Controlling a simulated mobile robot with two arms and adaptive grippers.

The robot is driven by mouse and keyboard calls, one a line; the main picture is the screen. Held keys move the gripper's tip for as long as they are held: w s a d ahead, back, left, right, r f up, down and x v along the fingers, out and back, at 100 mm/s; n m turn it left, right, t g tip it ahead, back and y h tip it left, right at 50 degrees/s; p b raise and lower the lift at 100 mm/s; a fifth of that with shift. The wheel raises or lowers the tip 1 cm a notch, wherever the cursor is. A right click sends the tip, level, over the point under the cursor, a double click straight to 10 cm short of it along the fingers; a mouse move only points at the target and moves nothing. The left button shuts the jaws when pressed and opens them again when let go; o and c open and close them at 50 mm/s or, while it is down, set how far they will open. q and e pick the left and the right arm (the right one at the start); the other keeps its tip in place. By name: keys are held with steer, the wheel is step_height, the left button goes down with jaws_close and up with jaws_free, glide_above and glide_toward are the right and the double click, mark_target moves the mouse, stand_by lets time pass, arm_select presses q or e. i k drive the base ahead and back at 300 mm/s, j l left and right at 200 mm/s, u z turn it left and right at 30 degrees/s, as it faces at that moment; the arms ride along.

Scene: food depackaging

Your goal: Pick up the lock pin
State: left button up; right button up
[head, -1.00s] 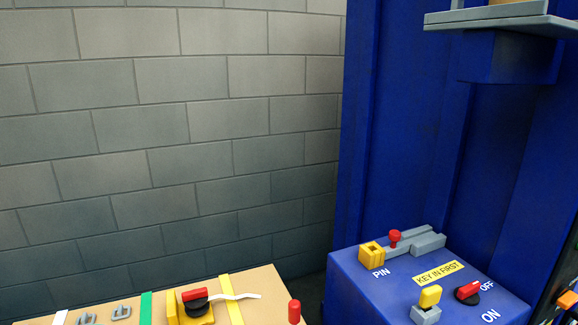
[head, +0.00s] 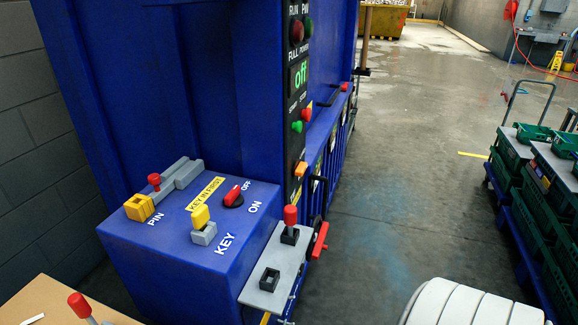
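Several red-topped parts show, and I cannot tell for sure which is the lock pin. One red knob (head: 154,181) stands at the grey slide beside the yellow block (head: 140,207) marked PIN on the blue control box (head: 150,250). A red-handled pin (head: 290,215) stands upright in a black socket on the grey side shelf (head: 283,259), behind an empty-looking square socket (head: 269,279). Another red handle (head: 79,304) rises at the tan board (head: 42,298) at lower left, its lower part cut off. Neither gripper is in view.
The box also carries a yellow key (head: 200,217) and a red switch (head: 233,194) near OFF. A cart with green crates (head: 548,180) stands at right. The floor (head: 410,180) between is clear.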

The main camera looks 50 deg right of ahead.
mark_target(290, 211)
steer(key=z, duration=1.45)
